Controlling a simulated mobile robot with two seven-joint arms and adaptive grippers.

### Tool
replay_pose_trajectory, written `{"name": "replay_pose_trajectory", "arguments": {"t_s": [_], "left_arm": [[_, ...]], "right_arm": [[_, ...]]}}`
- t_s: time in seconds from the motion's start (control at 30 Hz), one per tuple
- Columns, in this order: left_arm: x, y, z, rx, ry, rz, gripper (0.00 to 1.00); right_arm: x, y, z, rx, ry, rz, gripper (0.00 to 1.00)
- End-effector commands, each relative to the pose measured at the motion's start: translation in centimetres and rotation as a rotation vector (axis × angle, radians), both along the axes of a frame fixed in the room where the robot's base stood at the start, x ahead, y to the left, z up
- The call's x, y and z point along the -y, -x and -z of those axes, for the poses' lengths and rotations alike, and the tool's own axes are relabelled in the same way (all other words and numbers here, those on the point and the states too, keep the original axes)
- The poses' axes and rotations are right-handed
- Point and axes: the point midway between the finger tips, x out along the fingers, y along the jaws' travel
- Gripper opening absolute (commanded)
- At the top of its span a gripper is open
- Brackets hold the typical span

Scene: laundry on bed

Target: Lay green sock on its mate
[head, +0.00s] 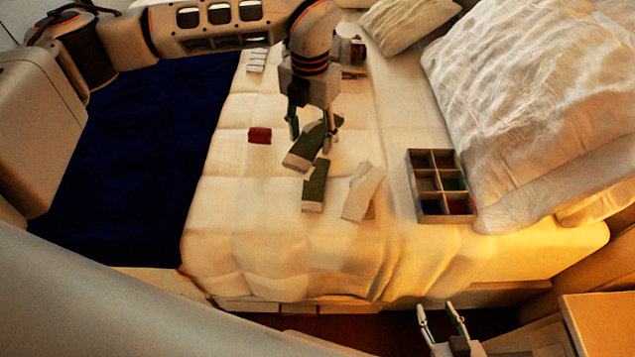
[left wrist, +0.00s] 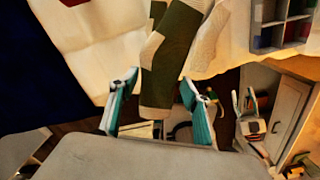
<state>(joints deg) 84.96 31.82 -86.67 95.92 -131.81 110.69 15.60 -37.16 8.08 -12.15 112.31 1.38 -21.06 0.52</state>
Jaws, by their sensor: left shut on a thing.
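A green sock with pale ends (head: 305,148) is in my left gripper (head: 314,128), which is shut on it over the middle of the bed. In the left wrist view this sock (left wrist: 172,52) stretches between the two fingers (left wrist: 158,100). A second green sock with a pale end (head: 315,187) lies on the bed just nearer the front edge. The held sock's lower end is close beside it in the picture; I cannot tell whether they touch. My right gripper (head: 443,322) is open and empty, off the bed at the front.
A pale sock (head: 362,192) lies right of the second green sock. A dark red folded cloth (head: 260,136) lies to the left. A divided box (head: 412,172) stands to the right by large white pillows (head: 530,90). A white folded item (head: 257,60) lies farther back. A wooden cabinet (head: 605,310) is front right.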

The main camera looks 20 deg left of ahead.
Motion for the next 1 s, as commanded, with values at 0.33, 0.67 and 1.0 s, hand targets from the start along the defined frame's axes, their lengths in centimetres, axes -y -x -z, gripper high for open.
{"name": "replay_pose_trajectory", "arguments": {"t_s": [0.33,0.67,1.0], "left_arm": [[0.0,0.2,8.9,-0.006,0.0,-0.002,0.34],[0.0,0.0,13.5,-0.001,0.0,-0.001,0.34],[0.0,0.1,17.2,-0.004,0.0,-0.002,0.34]], "right_arm": [[-0.2,0.1,0.5,-0.003,-0.004,0.001,0.4],[-0.2,0.2,0.8,-0.005,-0.004,0.002,0.4],[0.0,0.2,1.1,-0.004,0.001,0.0,0.4]]}}
